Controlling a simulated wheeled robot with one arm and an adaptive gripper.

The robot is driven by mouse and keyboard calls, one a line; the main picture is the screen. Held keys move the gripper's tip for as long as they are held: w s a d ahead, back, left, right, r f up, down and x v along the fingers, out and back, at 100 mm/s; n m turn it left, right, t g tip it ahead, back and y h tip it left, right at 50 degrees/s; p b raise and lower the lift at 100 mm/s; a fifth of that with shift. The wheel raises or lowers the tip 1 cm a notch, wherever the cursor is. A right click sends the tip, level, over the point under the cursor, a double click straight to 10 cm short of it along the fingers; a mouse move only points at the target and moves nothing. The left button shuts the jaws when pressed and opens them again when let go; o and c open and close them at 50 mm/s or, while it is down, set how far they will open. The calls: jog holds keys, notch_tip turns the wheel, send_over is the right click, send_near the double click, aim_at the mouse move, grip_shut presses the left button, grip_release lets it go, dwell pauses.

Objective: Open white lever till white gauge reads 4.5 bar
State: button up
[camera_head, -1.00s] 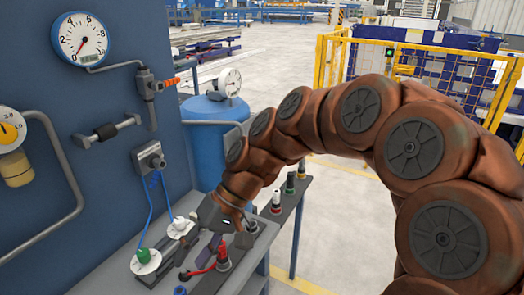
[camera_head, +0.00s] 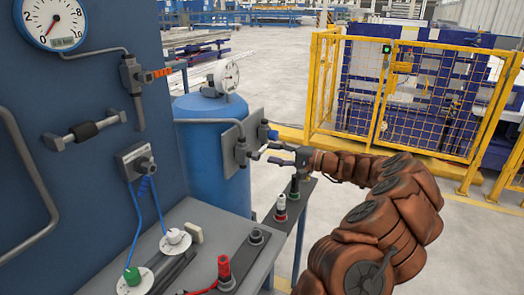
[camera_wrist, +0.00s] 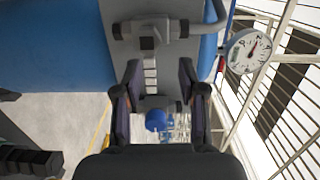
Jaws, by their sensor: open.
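A white-faced gauge (camera_head: 225,77) stands on top of the blue tank and is too small to read there. It also shows in the wrist view (camera_wrist: 248,51), its needle pointing up and right, figures unclear. A grey pipe valve (camera_head: 240,152) sits on a grey plate beside the tank, with a small blue knob (camera_head: 268,132) to its right. My gripper (camera_head: 266,153) is open in front of the valve, pointing left at it. In the wrist view the blue knob (camera_wrist: 156,120) shows between the two fingers, apart from them. I cannot pick out a white lever.
A bench (camera_head: 150,245) with plugs and a red connector (camera_head: 224,268) is in front. Yellow fencing (camera_head: 400,100) stands behind my arm.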

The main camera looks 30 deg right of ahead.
aim_at(265, 149)
jog(key=shift+m+t+h, duration=0.4)
jog(key=shift+m, duration=0.1)
jog(key=shift+w+a+f+p, duration=0.1)
jog(key=shift+w+f+p, duration=0.15)
jog(key=shift+w, duration=0.9)
jog(key=shift+w+d+f+p, duration=0.1)
jog(key=shift+w+f+p, duration=0.15)
jog(key=shift+w, duration=0.9)
jog(key=shift+w+a+f+p, duration=0.15)
jog(key=shift+w+f, duration=0.1)
jog(key=shift+w, duration=0.9)
grip_shut()
